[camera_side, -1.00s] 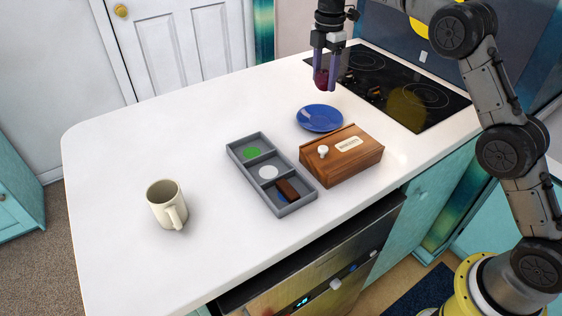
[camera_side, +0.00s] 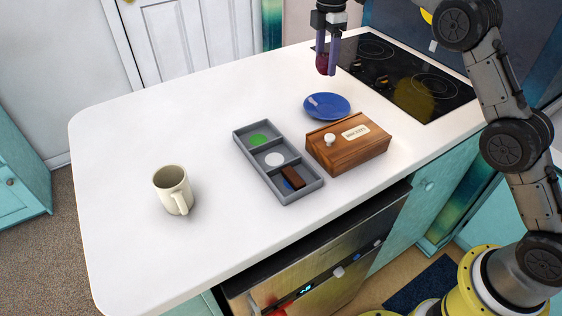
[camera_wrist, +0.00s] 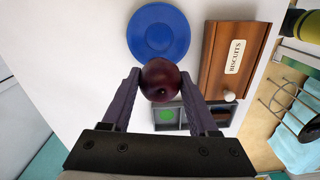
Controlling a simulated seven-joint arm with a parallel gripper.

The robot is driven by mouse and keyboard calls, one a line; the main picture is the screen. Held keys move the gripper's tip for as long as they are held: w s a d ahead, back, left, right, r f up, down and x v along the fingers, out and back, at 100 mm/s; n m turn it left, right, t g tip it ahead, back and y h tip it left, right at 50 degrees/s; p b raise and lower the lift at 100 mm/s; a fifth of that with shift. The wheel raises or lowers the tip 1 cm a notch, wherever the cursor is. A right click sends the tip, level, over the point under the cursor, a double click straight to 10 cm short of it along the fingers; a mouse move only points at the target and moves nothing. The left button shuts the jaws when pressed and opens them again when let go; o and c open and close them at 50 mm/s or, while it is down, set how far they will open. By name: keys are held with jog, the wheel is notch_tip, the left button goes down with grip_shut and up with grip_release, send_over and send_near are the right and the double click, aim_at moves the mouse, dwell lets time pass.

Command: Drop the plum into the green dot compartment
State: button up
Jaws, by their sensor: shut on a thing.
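My gripper (camera_side: 328,62) is shut on the dark red plum (camera_side: 322,64) and holds it in the air above the counter, behind the blue plate. In the wrist view the plum (camera_wrist: 160,80) sits between the two fingers. The grey tray (camera_side: 284,159) lies on the counter and has three compartments in a row. The far compartment has a green dot (camera_side: 258,140) and is empty. The middle one has a white dot (camera_side: 274,160) and is empty. The near one has a blue dot, partly covered by a dark brown block (camera_side: 292,177). The green dot also shows in the wrist view (camera_wrist: 167,114).
A blue plate (camera_side: 327,106) lies empty on the counter. A wooden biscuit box (camera_side: 346,150) with a white knob stands right of the tray. A cream mug (camera_side: 172,187) stands at the left. A black hob (camera_side: 400,75) is at the back right.

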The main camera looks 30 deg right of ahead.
jog(key=s+a+n, duration=0.1)
jog(key=a+n, duration=0.1)
jog(key=a, duration=1.6)
jog(key=shift+s+f, duration=0.1)
jog(key=shift+f, duration=3.05)
jog(key=o, duration=1.5)
jog(key=shift+c, duration=0.2)
notch_tip(320, 180, up, 8)
jog(key=shift+f, duration=0.25)
